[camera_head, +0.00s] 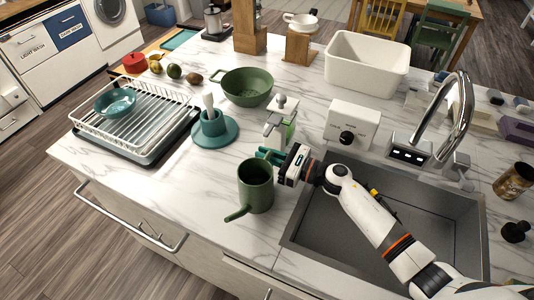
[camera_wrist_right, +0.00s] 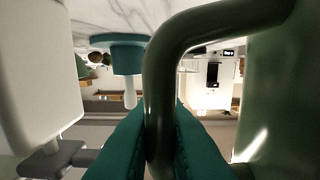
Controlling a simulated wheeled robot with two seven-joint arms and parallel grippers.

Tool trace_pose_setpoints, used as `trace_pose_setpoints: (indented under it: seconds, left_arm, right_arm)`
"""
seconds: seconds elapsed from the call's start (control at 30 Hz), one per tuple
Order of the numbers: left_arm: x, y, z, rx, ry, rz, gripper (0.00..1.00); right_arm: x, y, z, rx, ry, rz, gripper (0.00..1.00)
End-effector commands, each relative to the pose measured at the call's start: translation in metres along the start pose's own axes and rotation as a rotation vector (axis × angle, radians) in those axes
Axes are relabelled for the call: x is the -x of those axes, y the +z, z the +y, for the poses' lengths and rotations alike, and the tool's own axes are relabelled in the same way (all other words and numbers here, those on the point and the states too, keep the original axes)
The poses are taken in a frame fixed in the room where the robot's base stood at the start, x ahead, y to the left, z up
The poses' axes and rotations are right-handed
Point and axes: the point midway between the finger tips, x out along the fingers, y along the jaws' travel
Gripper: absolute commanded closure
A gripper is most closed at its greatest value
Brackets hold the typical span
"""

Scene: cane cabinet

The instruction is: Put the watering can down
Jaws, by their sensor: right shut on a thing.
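The green watering can (camera_head: 256,187) is upright at the front of the marble counter, left of the sink, with its spout toward the front left. Whether its base touches the counter I cannot tell. My right gripper (camera_head: 270,155) is at the can's back right side, its teal fingers shut on the handle. In the right wrist view the dark green handle (camera_wrist_right: 158,90) runs between the teal fingers (camera_wrist_right: 160,140), and the can's body (camera_wrist_right: 285,85) fills the right side. My left gripper is not in view.
The sink (camera_head: 330,240) lies right of the can, under my right arm. A teal holder on a saucer (camera_head: 214,134), a green colander (camera_head: 246,86) and a soap dispenser (camera_head: 282,118) stand behind it. A dish rack (camera_head: 135,125) is at left. Bare counter lies left of the can.

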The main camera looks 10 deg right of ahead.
Motion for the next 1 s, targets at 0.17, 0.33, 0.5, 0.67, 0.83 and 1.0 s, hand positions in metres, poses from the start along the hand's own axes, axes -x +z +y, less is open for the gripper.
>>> trace_pose_setpoints:
  seconds: [0.17, 0.33, 0.5, 0.67, 0.83, 1.0]
  left_arm:
    - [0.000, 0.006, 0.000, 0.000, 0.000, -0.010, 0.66]
    - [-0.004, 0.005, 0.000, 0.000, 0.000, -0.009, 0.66]
    - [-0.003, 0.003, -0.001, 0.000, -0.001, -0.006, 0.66]
    - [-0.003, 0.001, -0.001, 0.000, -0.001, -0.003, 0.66]
    - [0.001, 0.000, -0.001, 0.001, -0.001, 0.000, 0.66]
    - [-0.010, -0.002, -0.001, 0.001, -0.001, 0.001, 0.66]
  right_arm:
    - [0.000, -0.001, 0.000, 0.000, 0.000, 0.004, 1.00]
    - [0.000, 0.002, 0.000, 0.000, 0.000, 0.003, 1.00]
    - [0.000, 0.002, 0.000, 0.000, 0.000, 0.000, 0.66]
    - [0.000, 0.002, 0.000, 0.000, 0.000, 0.000, 0.66]
    - [0.000, -0.001, 0.000, 0.000, 0.000, 0.000, 0.66]
    - [0.022, 0.005, 0.000, 0.000, 0.001, -0.003, 0.66]
